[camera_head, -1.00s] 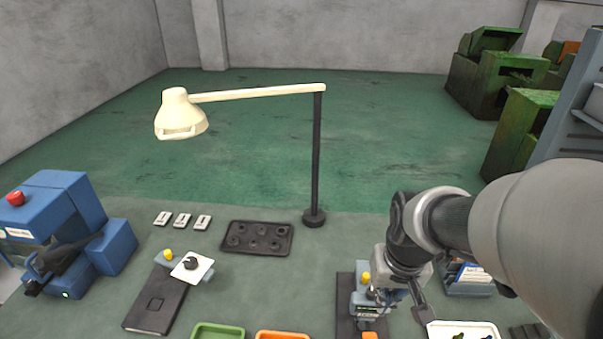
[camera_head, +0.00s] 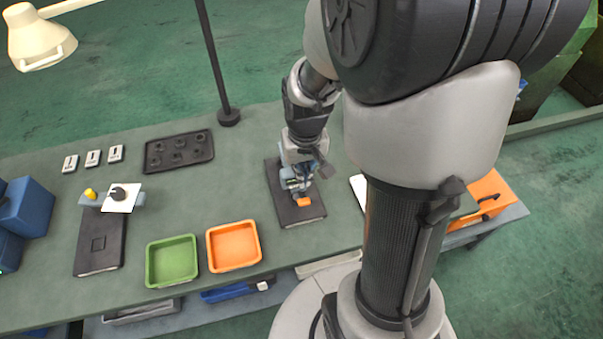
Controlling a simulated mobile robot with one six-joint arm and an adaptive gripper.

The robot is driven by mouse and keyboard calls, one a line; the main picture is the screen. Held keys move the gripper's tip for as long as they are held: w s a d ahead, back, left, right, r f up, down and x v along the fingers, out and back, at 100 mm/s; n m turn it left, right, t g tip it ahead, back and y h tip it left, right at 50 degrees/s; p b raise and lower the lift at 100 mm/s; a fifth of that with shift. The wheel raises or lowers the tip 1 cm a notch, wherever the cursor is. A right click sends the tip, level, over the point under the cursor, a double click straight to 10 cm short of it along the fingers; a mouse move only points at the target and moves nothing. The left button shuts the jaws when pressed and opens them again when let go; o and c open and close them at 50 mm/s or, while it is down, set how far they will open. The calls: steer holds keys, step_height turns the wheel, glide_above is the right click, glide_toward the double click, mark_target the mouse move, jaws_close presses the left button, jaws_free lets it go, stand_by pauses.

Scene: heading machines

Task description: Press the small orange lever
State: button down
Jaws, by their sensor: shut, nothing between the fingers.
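The small orange lever (camera_head: 304,202) sticks out at the front of a small grey-blue device (camera_head: 288,184). The device stands on a dark base plate (camera_head: 312,213) on the workbench. My gripper (camera_head: 302,187) points down over the device, just behind the lever in the picture. It is shut and holds nothing. My wrist covers much of the device, and the fingertips are small and partly hidden. I cannot tell whether they touch the device or the lever.
An orange tray (camera_head: 234,267) and a green tray (camera_head: 171,283) lie left of the device. A lamp post (camera_head: 213,62) stands behind.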

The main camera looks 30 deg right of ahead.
steer(key=b, duration=0.2)
glide_above(301, 196)
steer(key=f, duration=0.7)
steer(key=shift+s+a, duration=0.15)
steer(key=shift+s, duration=0.25)
steer(key=shift+f, duration=0.35)
steer(key=shift+w, duration=0.15)
